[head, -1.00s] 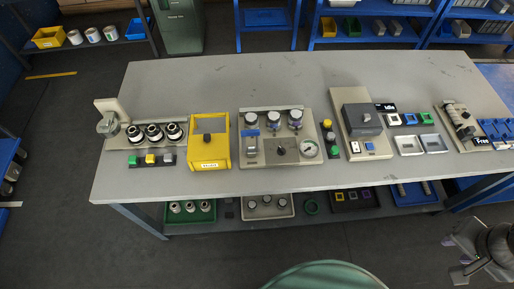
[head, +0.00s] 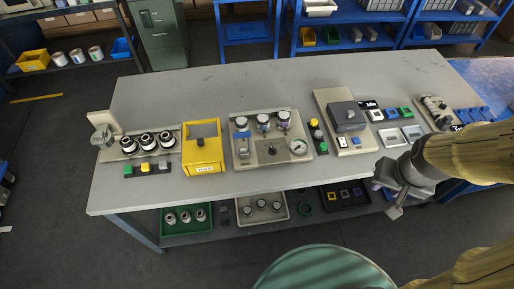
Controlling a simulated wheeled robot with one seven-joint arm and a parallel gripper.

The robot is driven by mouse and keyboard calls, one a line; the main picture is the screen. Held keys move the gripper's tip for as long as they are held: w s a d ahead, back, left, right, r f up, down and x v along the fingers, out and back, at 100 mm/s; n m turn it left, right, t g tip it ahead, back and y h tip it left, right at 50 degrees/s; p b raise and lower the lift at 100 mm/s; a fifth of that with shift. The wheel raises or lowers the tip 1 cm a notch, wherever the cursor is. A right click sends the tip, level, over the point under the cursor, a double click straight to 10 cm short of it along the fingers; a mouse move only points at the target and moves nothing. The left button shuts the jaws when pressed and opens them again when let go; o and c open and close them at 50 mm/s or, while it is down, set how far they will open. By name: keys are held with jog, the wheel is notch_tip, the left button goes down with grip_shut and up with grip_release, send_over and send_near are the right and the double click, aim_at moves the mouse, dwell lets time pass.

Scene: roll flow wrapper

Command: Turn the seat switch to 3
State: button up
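No label reading "seat" can be read in the head view, so I cannot tell for sure which control is the seat switch. A black rotary knob (head: 271,150) sits at the front middle of the central beige panel (head: 240,159), beside a round gauge (head: 298,147). Its setting and any numbers are too small to read. A dark grey box with a small knob (head: 347,115) stands on the beige panel to the right. My gripper (head: 384,198) is at the table's front edge, right of these panels. Its fingers look apart and empty, touching no control.
A yellow box (head: 203,163) with a dark knob and a row of black round fittings (head: 147,143) stand at the left. Coloured square frames (head: 389,114) lie right of the dark grey box. The table's back half (head: 250,85) is clear. A green round surface (head: 322,272) is in front.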

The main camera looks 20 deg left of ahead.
jog(key=shift+a, duration=0.2)
jog(key=w+a+f+n+b, duration=0.2)
jog(key=w+a+n, duration=0.3)
jog(key=w, duration=0.4)
jog(key=w+a+f+n+g+b, duration=0.1)
jog(key=w+a+f+n, duration=0.1)
jog(key=a, duration=0.7)
jog(key=w+a+f+n+b, duration=0.1)
jog(key=w+a+f+n, duration=0.2)
jog(key=a, duration=0.7)
jog(key=w+a+f+n+g+b, duration=0.1)
jog(key=w+a+f+n, duration=0.2)
jog(key=w+a, duration=0.3)
jog(key=a+f, duration=0.1)
jog(key=a, duration=0.3)
jog(key=shift+a+f+g, duration=0.2)
jog(key=shift+f+g, duration=0.05)
jog(key=shift+g, duration=0.05)
jog(key=shift+f, duration=0.1)
